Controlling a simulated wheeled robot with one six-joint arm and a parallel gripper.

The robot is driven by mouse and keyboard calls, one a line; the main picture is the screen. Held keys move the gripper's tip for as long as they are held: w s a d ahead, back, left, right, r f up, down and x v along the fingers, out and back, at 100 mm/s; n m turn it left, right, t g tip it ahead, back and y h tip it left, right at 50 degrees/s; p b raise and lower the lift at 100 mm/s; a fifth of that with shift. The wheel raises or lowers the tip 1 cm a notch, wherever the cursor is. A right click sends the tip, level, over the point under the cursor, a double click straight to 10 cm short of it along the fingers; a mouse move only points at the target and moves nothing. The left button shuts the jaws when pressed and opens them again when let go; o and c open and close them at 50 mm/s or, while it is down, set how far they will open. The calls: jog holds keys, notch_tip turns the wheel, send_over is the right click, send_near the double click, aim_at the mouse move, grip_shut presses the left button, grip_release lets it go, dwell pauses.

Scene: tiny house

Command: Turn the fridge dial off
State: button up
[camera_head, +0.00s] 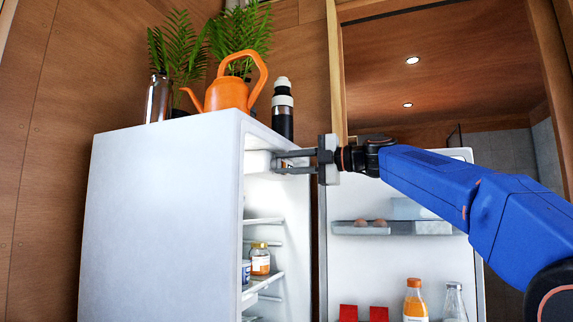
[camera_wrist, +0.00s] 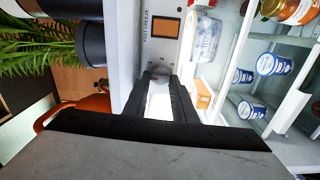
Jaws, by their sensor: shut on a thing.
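The white fridge (camera_head: 160,210) stands with its door (camera_head: 400,265) open to the right. In the head view my gripper (camera_head: 277,161) reaches from the right into the top of the fridge, at the control box (camera_head: 257,162) under its ceiling. In the wrist view the grey round dial (camera_wrist: 159,73) sits on a light panel with an orange display (camera_wrist: 166,24). The two dark fingers of my gripper (camera_wrist: 159,80) are shut on the dial.
An orange kettle (camera_head: 228,94), a flask (camera_head: 282,108) and potted ferns (camera_head: 178,50) stand on the fridge top. Jars (camera_head: 260,258) and cups (camera_wrist: 272,65) are on the shelves inside. Eggs and bottles (camera_head: 415,300) sit in the door.

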jog(key=shift+f+n, duration=0.15)
jog(key=shift+n, duration=0.25)
jog(key=o, duration=1)
jog(key=shift+o, duration=0.2)
jog(key=shift+d, duration=0.15)
